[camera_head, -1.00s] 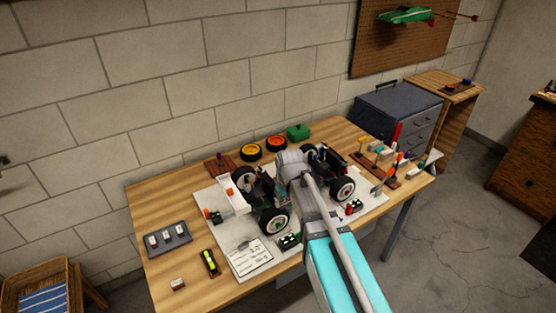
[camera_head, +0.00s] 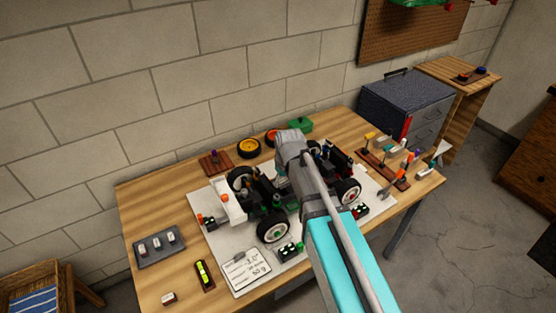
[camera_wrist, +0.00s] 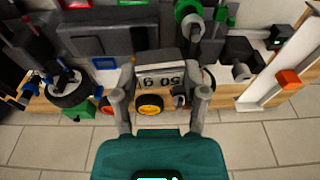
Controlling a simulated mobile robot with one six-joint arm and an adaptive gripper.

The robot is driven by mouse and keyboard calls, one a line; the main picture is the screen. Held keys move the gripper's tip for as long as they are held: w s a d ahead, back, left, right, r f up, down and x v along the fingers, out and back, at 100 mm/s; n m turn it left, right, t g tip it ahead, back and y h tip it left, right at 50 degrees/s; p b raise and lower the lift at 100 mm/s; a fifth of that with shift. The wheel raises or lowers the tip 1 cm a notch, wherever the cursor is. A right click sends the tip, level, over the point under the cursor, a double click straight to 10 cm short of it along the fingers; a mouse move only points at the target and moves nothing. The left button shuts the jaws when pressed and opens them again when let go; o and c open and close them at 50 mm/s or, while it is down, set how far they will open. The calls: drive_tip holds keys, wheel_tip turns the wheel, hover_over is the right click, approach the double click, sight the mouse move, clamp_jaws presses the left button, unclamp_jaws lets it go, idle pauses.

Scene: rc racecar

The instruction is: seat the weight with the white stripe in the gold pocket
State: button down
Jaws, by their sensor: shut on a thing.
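In the wrist view my gripper (camera_wrist: 160,92) has its two fingers on either side of a grey block-shaped weight (camera_wrist: 158,72) marked "50 g", which reads upside down. It is shut on this weight. The weight is held among the dark parts of the car. In the head view my arm hides the gripper and weight over the middle of the car (camera_head: 266,205). I cannot pick out the gold pocket in either view.
A grey tray (camera_head: 174,257) with several small weights lies at the table's left. A single weight (camera_head: 168,298) and a yellow-green level (camera_head: 204,275) lie near the front edge. Wheels (camera_head: 248,148), a green box (camera_head: 300,124) and a tool rack (camera_head: 376,167) stand behind and right.

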idle(0.3)
drive_tip(key=w+a+f+b, duration=0.2)
drive_tip(key=w, duration=0.4)
drive_tip(key=w+a+f+g+y+b, duration=0.1)
drive_tip(key=w+a+f+b, duration=0.1)
drive_tip(key=w, duration=0.5)
drive_tip(key=shift+w+f+b, duration=0.15)
drive_tip(key=shift+f+b, duration=0.35)
drive_tip(key=shift+b, duration=0.15)
drive_tip(key=shift+f+b, duration=2.85)
drive_tip(key=shift+f, duration=0.05)
drive_tip(key=shift+t, duration=0.4)
